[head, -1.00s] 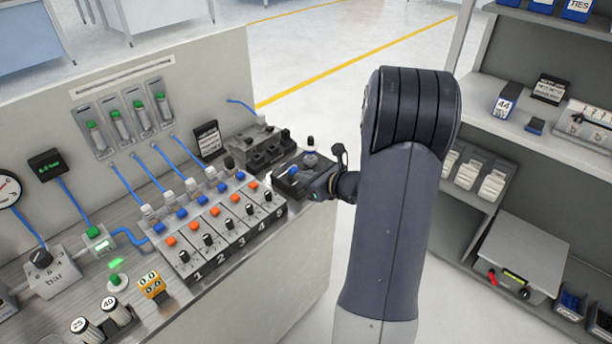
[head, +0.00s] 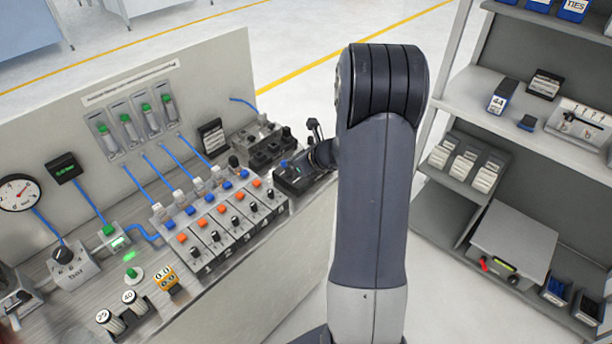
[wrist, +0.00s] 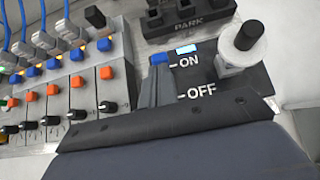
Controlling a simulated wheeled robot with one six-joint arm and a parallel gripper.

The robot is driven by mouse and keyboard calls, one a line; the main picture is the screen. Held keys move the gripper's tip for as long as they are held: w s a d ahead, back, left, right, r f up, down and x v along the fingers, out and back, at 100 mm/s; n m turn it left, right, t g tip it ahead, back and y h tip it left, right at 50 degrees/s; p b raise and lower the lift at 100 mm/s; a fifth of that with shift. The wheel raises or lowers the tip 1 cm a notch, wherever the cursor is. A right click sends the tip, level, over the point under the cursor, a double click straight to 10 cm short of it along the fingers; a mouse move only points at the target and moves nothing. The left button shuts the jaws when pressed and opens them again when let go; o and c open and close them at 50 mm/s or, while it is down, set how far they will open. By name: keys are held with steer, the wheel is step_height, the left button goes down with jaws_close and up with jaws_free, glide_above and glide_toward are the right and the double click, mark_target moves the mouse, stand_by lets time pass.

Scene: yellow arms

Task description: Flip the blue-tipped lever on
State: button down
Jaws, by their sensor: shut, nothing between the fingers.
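The dark switch box (head: 292,183) stands at the right end of the bench; the wrist view shows its face (wrist: 213,76) with ON and OFF labels. My gripper (wrist: 160,60) appears there as two bluish-grey fingers, shut together, just left of these labels. Its dark bolted body fills the bottom of the view. In the head view my gripper is mostly hidden beside the arm, at the box's right side. A small blue-white light (wrist: 187,48) glows above ON.
A black-topped post on a white base (wrist: 242,47) stands right of the labels. A PARK-labelled block (wrist: 188,18) lies behind. Numbered valve modules (head: 225,222) with orange and blue buttons stand left. Shelves (head: 510,130) are at right, with open floor between.

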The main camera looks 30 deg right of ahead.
steer(key=shift+r, duration=0.1)
steer(key=shift+r+p, duration=0.65)
steer(key=shift+r, duration=0.1)
steer(key=shift+s+d+r, duration=0.2)
steer(key=shift+s+r, duration=0.1)
steer(key=shift+s, duration=0.1)
steer(key=s+d+r+p, duration=0.1)
steer(key=s+r, duration=0.4)
steer(key=r, duration=0.5)
steer(key=shift+s+d+r+p, duration=0.2)
steer(key=shift+d+r+p, duration=0.2)
steer(key=shift+d, duration=0.05)
steer(key=shift+f, duration=0.1)
